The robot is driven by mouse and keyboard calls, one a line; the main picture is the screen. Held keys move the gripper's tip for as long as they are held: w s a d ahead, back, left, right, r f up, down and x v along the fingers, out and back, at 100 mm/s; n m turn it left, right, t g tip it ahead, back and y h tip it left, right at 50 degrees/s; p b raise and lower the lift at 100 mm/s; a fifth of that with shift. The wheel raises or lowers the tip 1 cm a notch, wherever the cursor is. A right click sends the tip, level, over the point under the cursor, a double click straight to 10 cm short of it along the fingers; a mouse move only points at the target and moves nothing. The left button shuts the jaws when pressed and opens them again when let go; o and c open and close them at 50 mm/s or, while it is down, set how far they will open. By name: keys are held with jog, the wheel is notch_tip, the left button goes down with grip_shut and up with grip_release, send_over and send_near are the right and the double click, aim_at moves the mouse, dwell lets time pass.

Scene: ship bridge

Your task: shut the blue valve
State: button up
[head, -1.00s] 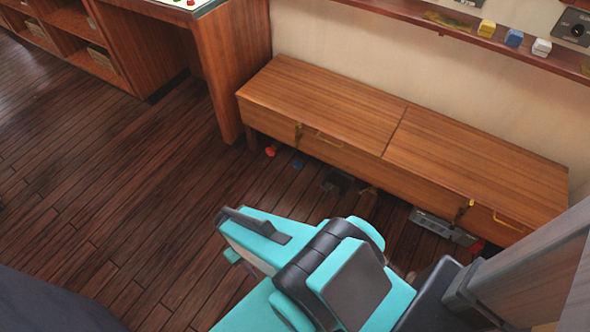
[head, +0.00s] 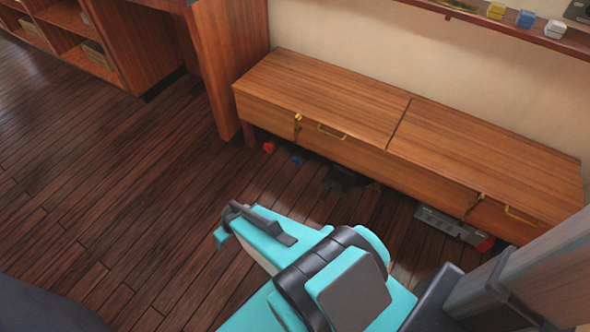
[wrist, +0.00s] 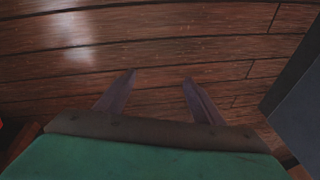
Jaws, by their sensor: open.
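A small round blue part, likely the blue valve (head: 297,161), shows low under the left part of the wooden bench (head: 330,108). A similar red part (head: 268,147) is just left of it. The blue part is too small to tell its position. My gripper (wrist: 160,76) is open in the wrist view, with two apart fingers and only floor planks between them. In the head view my turquoise arm is in front of the bench, apart from the blue part. The blue part does not show in the wrist view.
A dark object (head: 343,180) and a grey box (head: 447,224) with a red end lie under the bench. A wooden desk leg (head: 219,80) stands left of the bench. A shelf (head: 500,24) with small blocks runs above. The floor at left is clear.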

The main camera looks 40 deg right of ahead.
jog(key=w+d+f+m+t+h+b, duration=0.1)
jog(key=w+d+f+t+h+b, duration=0.3)
jog(key=w+d, duration=0.45)
jog(key=w+d+f+m+t+h+b, duration=0.1)
jog(key=w+d+f+t+b, duration=0.3)
jog(key=w+d+b, duration=0.45)
jog(key=m+g+h+b, duration=0.6)
jog(key=h+b, duration=0.4)
jog(key=h, duration=0.4)
send_near(296, 164)
jog(key=v, duration=0.2)
jog(key=shift+s+a+r, duration=0.15)
jog(key=shift+a, duration=0.2)
jog(key=shift+d, duration=0.15)
jog(key=b+x, duration=0.4)
jog(key=x, duration=0.8)
jog(key=shift+d, duration=0.1)
jog(key=shift+d+r, duration=0.15)
jog(key=shift+d, duration=0.5)
